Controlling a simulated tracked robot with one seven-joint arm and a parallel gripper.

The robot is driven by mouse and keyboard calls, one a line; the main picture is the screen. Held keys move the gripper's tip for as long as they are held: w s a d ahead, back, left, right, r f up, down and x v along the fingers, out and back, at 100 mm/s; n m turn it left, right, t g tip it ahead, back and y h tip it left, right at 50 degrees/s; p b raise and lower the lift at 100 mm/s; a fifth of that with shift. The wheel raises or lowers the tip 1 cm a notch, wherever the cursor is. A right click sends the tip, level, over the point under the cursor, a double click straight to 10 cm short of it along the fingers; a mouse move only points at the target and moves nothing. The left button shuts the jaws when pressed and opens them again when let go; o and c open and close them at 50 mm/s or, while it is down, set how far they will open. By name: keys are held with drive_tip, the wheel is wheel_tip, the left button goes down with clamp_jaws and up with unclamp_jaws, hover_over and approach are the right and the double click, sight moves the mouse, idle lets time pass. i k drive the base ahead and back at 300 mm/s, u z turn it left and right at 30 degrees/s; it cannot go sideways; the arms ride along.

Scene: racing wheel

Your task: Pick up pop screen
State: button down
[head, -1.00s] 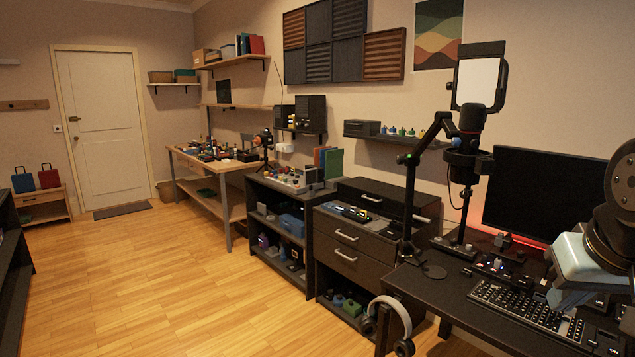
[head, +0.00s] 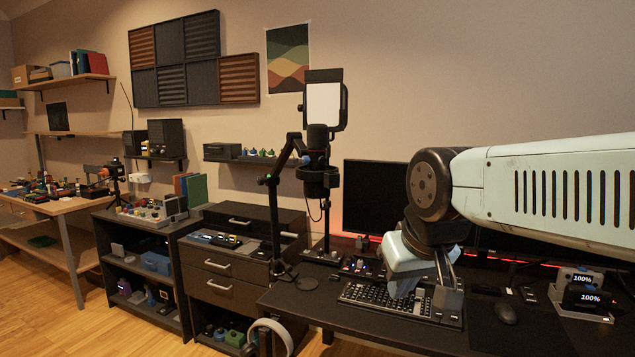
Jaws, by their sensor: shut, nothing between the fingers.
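I cannot make out a pop screen for certain in the head view. A dark microphone (head: 317,140) hangs in a shock mount on a black boom arm (head: 272,205) at the desk's left side. A white panel in a black frame (head: 322,105) stands just above and behind the microphone. My gripper (head: 443,298) is in front of the monitor, pointing down over the right end of the keyboard. It is shut and empty, to the right of the microphone and lower than it. My arm comes in from the right and hides part of the desk and monitor.
The black desk holds a keyboard (head: 372,298), a mouse (head: 506,313) and a stand with two small displays marked 100% (head: 584,297). A monitor (head: 372,195) stands behind. Headphones (head: 268,335) hang at the desk's left edge. Drawers (head: 232,265) stand to the left.

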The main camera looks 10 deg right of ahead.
sight(172, 205)
drive_tip(key=u, duration=0.55)
drive_tip(key=i, duration=1.05)
drive_tip(key=u, duration=1.2)
drive_tip(key=i, duration=3.2)
drive_tip(key=z, duration=1.05)
drive_tip(key=i, duration=0.85)
drive_tip(key=z, duration=0.7)
